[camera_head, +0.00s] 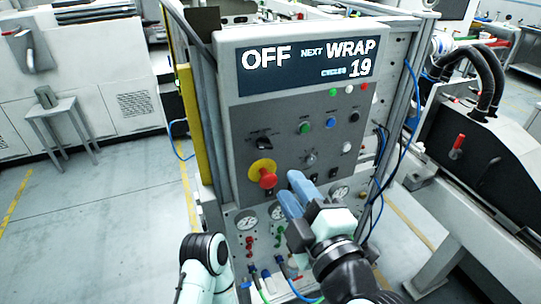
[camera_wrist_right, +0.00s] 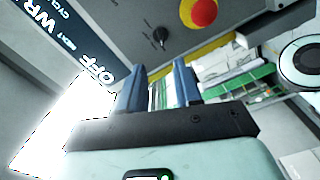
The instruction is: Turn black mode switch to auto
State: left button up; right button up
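The black mode switch (camera_head: 264,143) is on the grey control panel (camera_head: 236,128), left of centre and above the red emergency button. It also shows in the right wrist view (camera_wrist_right: 160,37), beyond and above the fingertips. The display (camera_head: 310,62) above it reads "OFF", "NEXT WRAP" and "19". My right gripper (camera_head: 290,192) is below and to the right of the switch, apart from it. In the right wrist view its two blue fingers (camera_wrist_right: 158,75) stand apart with nothing between them. Part of my left arm shows at the lower left, but its gripper cannot be made out.
A red mushroom button (camera_head: 268,178) on a yellow ring sits just below the switch. Green, blue and black buttons and a smaller selector (camera_head: 310,159) are to the right. Gauges (camera_head: 247,219) and hoses are below. A yellow post (camera_head: 188,115) stands left of the panel.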

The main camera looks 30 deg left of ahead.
aim_at(266, 148)
jog(key=x, duration=1.1)
jog(key=shift+w, duration=0.2)
grip_shut()
